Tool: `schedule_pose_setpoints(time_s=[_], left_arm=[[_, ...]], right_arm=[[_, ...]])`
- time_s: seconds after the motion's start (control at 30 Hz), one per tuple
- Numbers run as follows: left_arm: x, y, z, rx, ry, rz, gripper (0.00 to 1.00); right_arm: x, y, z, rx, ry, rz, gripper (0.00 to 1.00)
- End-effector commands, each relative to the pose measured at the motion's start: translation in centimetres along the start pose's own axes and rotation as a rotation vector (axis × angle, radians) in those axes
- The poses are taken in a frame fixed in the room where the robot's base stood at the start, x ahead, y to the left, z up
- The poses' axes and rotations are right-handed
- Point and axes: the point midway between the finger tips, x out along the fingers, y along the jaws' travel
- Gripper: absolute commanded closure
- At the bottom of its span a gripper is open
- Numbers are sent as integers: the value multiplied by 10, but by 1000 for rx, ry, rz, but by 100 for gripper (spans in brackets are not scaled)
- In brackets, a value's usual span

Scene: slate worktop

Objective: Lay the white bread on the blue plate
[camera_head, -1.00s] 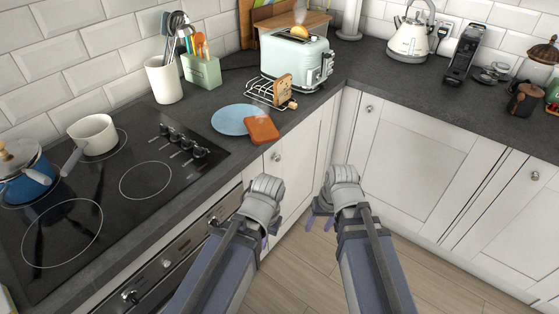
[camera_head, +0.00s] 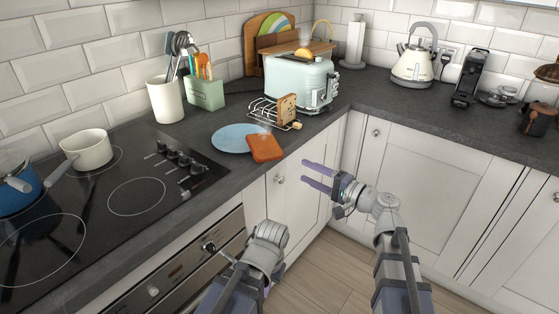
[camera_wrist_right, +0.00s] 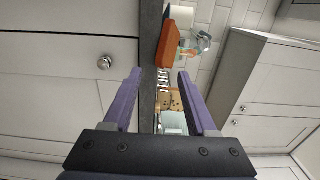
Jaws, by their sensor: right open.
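The blue plate (camera_head: 228,139) lies on the worktop beside the hob. An orange-brown slice (camera_head: 266,148) lies at its front right edge, close to the worktop's edge; it also shows in the right wrist view (camera_wrist_right: 168,48). A tan, dark-speckled bread slice (camera_head: 287,108) stands in a wire rack (camera_head: 262,115). Another golden slice (camera_head: 304,53) sticks out of the toaster (camera_head: 298,81). I cannot tell which is the white bread. My right gripper (camera_head: 305,172) is open and empty, in front of the cabinet, pointing left; its fingers frame the right wrist view (camera_wrist_right: 160,73). My left gripper's fingers are mostly hidden behind its wrist.
A utensil crock (camera_head: 165,100) and green utensil holder (camera_head: 205,94) stand behind the plate. A small wooden-looking piece (camera_head: 296,125) lies by the rack. A pan (camera_head: 86,149) and blue pot (camera_head: 17,190) are on the hob.

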Motion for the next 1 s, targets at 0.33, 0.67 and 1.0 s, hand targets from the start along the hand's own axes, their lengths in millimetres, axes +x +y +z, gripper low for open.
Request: schedule_pose_setpoints(time_s=[0.33, 0.67, 1.0], left_arm=[[0, 0, 0, 0, 0, 0, 100], [0, 0, 0, 0, 0, 0, 100], [0, 0, 0, 0, 0, 0, 100]], right_arm=[[23, 0, 0, 0, -3, 0, 43], [69, 0, 0, -1, -3, 1, 43], [97, 0, 0, -1, -2, 1, 43]])
